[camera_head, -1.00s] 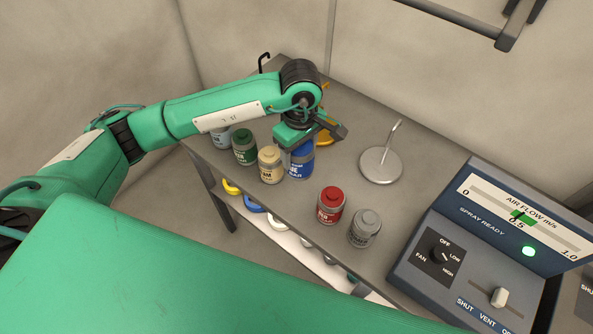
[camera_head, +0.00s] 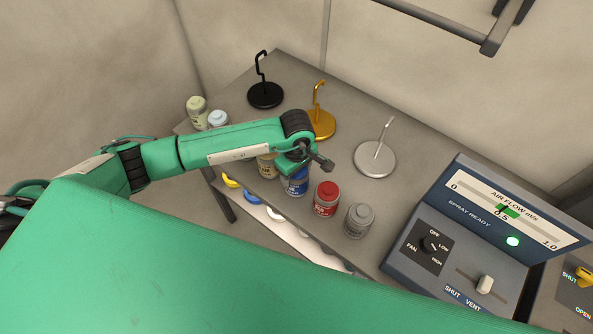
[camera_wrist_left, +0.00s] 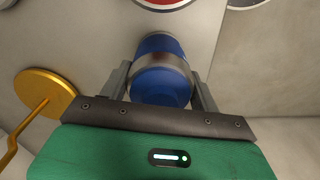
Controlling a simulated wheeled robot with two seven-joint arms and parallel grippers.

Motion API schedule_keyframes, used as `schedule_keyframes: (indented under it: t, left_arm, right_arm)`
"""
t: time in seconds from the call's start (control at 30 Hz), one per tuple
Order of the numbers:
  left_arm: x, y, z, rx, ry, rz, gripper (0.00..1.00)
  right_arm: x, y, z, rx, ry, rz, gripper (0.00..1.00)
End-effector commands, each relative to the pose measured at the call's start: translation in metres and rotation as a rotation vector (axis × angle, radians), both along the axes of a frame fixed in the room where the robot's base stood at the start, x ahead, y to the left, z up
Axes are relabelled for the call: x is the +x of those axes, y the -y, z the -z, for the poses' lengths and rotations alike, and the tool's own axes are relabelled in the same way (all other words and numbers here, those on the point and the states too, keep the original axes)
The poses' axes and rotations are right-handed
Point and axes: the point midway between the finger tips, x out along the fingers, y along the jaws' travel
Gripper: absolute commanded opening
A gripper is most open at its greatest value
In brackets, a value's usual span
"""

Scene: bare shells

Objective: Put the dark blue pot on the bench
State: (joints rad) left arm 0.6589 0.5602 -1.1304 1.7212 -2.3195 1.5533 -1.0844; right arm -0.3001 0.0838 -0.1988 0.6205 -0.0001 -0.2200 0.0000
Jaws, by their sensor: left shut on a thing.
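The dark blue pot (camera_head: 295,184) is upright near the front edge of the bench (camera_head: 350,100), in the row between the cream pot (camera_head: 267,168) and the red pot (camera_head: 326,198). My left gripper (camera_head: 297,166) is shut on it from above and hides its top. In the left wrist view the pot (camera_wrist_left: 161,72) sits between the two fingers, with a silvery label band around it. I cannot tell whether its base touches the bench. My right gripper is not in view.
A grey pot (camera_head: 359,220) stands right of the red one, pale pots (camera_head: 198,112) at the left end. Black (camera_head: 265,95), gold (camera_head: 319,125) and silver (camera_head: 375,158) hook stands are behind. The control panel (camera_head: 480,240) is at right. A lower shelf holds coloured items.

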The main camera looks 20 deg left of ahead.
Motion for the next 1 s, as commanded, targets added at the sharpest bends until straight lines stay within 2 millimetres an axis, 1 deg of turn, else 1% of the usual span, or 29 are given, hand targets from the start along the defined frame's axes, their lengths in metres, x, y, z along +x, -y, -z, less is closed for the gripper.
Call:
schedule_keyframes:
  t: [0.17, 0.2, 0.27, 0.3, 0.57, 0.67, 0.7, 0.77, 0.87, 1.0]
  left_arm:
    - [0.001, 0.0, 0.004, 0.0, 0.001, 0.0, 0.3]
    - [0.0, 0.0, 0.002, 0.0, 0.0, 0.0, 0.7]
    - [0.0, 0.0, 0.002, 0.0, 0.0, 0.0, 0.82]
    - [0.0, 0.0, 0.002, 0.0, 0.0, 0.0, 0.84]
    - [0.0, 0.0, 0.001, 0.0, 0.0, 0.0, 0.84]
    - [0.0, 0.0, -0.002, 0.0, -0.001, -0.001, 0.84]
    - [0.001, 0.0, -0.003, -0.001, 0.002, 0.0, 0.84]
    - [0.002, 0.0, -0.011, -0.001, 0.004, 0.001, 0.84]
    - [0.002, 0.0, -0.03, -0.001, 0.006, 0.002, 0.84]
    - [0.002, 0.0, -0.061, -0.001, 0.006, 0.001, 0.84]
  right_arm:
    - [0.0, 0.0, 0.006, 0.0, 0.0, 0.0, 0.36]
    - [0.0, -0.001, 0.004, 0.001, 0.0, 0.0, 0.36]
    - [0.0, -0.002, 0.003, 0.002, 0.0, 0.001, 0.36]
    - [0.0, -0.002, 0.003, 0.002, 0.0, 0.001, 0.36]
    - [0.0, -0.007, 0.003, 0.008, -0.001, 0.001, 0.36]
    - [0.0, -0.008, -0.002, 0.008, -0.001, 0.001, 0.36]
    - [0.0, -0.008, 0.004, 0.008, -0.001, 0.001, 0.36]
    - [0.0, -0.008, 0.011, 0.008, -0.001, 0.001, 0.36]
    - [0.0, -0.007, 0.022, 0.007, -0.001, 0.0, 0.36]
    - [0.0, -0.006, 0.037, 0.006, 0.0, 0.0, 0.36]
